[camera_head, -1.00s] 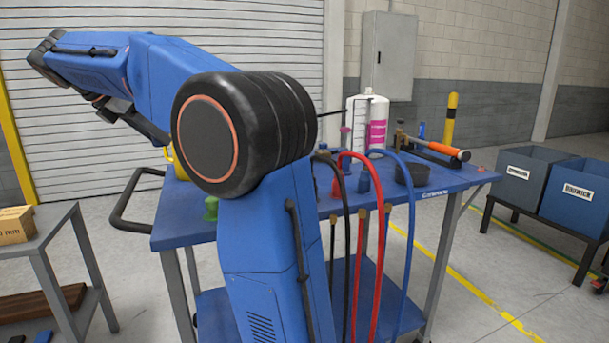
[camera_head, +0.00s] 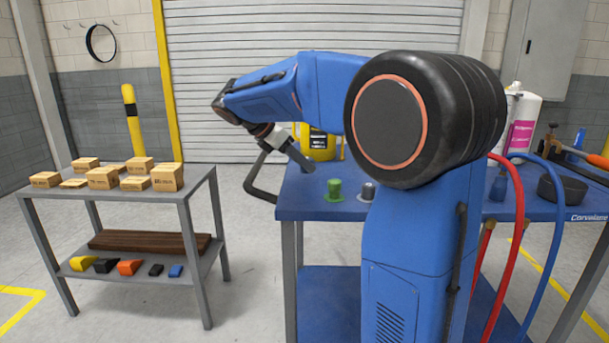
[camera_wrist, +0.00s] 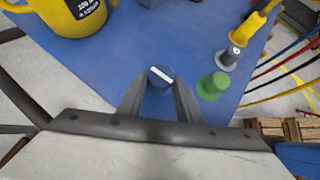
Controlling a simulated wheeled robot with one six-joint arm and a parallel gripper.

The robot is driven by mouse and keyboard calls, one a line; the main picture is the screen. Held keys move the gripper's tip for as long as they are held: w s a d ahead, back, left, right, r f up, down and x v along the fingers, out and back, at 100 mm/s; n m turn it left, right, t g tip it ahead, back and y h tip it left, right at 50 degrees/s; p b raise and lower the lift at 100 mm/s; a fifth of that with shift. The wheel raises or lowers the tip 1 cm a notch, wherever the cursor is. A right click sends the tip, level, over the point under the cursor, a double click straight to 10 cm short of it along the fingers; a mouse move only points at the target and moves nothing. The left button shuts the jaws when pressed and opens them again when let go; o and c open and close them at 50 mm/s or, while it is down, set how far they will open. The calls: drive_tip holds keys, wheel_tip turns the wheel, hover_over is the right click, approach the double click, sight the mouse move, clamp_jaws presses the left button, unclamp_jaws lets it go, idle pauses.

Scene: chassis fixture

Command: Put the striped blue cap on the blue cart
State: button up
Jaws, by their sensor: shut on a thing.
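The striped blue cap (camera_wrist: 160,77), round and dark blue with a white stripe, sits between the fingertips of my gripper (camera_wrist: 158,92) in the wrist view. The fingers are shut on it. In the head view my gripper (camera_head: 303,163) points down and right at the left end of the blue cart (camera_head: 305,208), and I cannot make out the cap there. In the wrist view the cap shows against the blue cart top (camera_wrist: 125,65); I cannot tell whether it touches it.
A green flanged piece (camera_head: 335,190) and a grey one (camera_head: 367,191) stand nearby on the cart. A yellow jug (camera_head: 319,146) is behind the gripper. Red and blue hoses (camera_head: 515,230) hang at right. A grey shelf (camera_head: 200,188) at left holds several boxes and coloured blocks.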

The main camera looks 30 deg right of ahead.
drive_tip(key=shift+f, duration=1.95)
drive_tip(key=shift+f, duration=0.1)
drive_tip(key=o, duration=1.1)
drive_tip(key=v, duration=1.2)
